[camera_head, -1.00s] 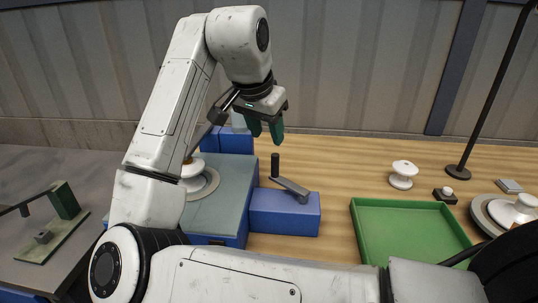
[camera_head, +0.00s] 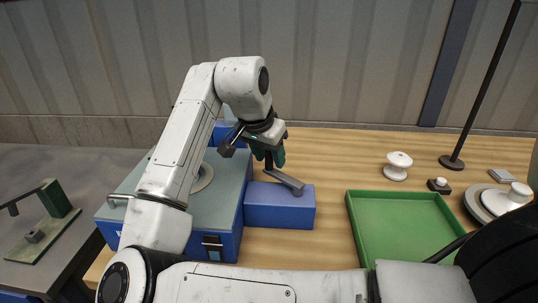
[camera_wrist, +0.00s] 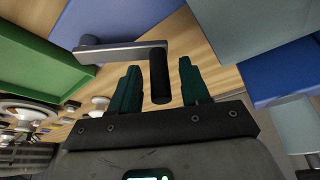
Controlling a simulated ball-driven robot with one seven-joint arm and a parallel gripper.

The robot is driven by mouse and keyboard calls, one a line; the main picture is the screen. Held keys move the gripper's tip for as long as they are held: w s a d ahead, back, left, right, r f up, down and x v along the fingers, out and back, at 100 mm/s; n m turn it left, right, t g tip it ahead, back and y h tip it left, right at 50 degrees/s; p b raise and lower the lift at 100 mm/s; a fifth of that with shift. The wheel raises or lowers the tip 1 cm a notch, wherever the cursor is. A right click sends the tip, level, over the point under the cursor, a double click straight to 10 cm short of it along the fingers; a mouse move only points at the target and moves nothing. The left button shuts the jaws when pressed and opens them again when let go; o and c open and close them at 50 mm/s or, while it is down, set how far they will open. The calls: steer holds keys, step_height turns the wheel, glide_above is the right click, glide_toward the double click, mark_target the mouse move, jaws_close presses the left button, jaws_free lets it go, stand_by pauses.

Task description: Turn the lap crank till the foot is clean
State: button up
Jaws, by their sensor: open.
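The lap crank (camera_head: 287,182) is a grey lever on top of a blue block (camera_head: 280,207), with an upright black handle at its far end. In the wrist view the black handle (camera_wrist: 158,75) stands between the two dark green fingers of my gripper (camera_wrist: 158,68), with a gap on each side. My gripper (camera_head: 268,156) is open and low over the handle in the head view. The lap machine (camera_head: 222,200) is a blue box with a grey-green top. Part of its round disc (camera_head: 204,178) shows beside my arm. The insulator foot is hidden behind my arm.
A green tray (camera_head: 352,222) lies to the right of the crank. Behind it are a white insulator (camera_head: 397,165), a small black button box (camera_head: 439,186) and a lamp stand (camera_head: 452,162). A grey bench (camera_head: 60,262) with a green fixture (camera_head: 58,199) is at the left.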

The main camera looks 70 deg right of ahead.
steer(key=shift+c, duration=0.4)
jaws_close()
stand_by(0.4)
